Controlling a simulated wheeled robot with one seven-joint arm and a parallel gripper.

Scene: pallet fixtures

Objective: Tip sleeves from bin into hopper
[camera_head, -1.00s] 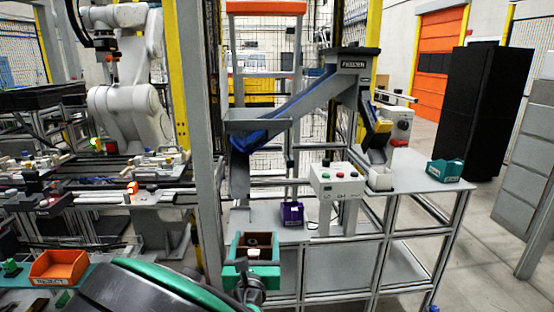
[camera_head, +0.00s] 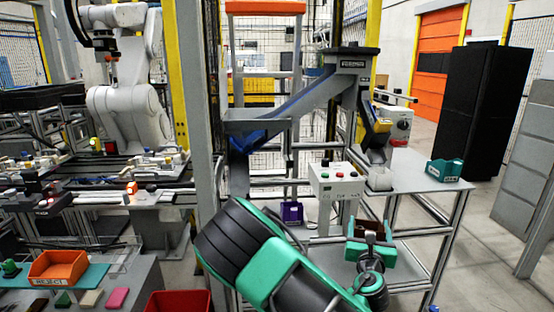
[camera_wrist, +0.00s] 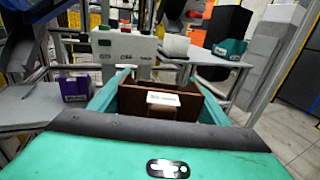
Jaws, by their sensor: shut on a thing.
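My gripper (camera_head: 371,252) is in front of the table, its green fingers shut on a brown bin (camera_head: 374,228). In the wrist view the bin (camera_wrist: 182,104) sits between the two green fingers, with a white label on its near side. It looks roughly upright. Its contents are hard to make out, so I cannot tell the sleeves. A grey hopper with a dark rim (camera_head: 352,62) stands high at the back, above and behind the bin. A sloping blue-lined chute joins it on the left. The inside of the hopper is hidden.
A grey post (camera_head: 208,130) and an orange reject bin (camera_head: 58,268) are left.

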